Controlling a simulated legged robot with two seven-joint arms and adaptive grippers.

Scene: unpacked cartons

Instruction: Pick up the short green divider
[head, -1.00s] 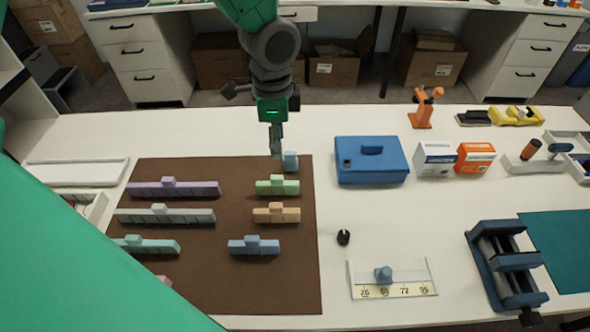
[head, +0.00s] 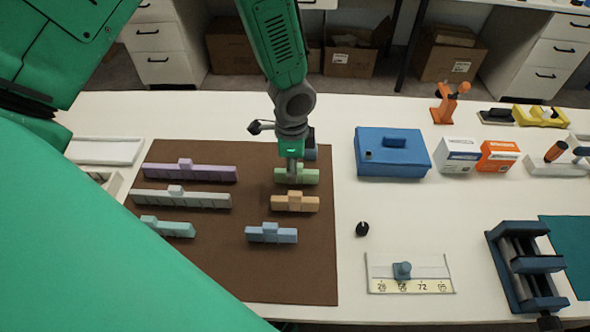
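The short green divider (head: 309,177) lies near the back right of the brown mat (head: 240,280) in the head view. My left gripper (head: 292,173) points down at its raised middle tab and overlaps it in the picture. The fingers show as a narrow grey strip that hides part of the divider. I cannot tell whether they touch it or how far apart they are. My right gripper is not in view.
An orange divider (head: 303,204) and a blue one (head: 271,235) lie in front. Purple (head: 210,173), grey (head: 200,199) and teal (head: 173,229) dividers lie left. A blue box (head: 410,165) stands right.

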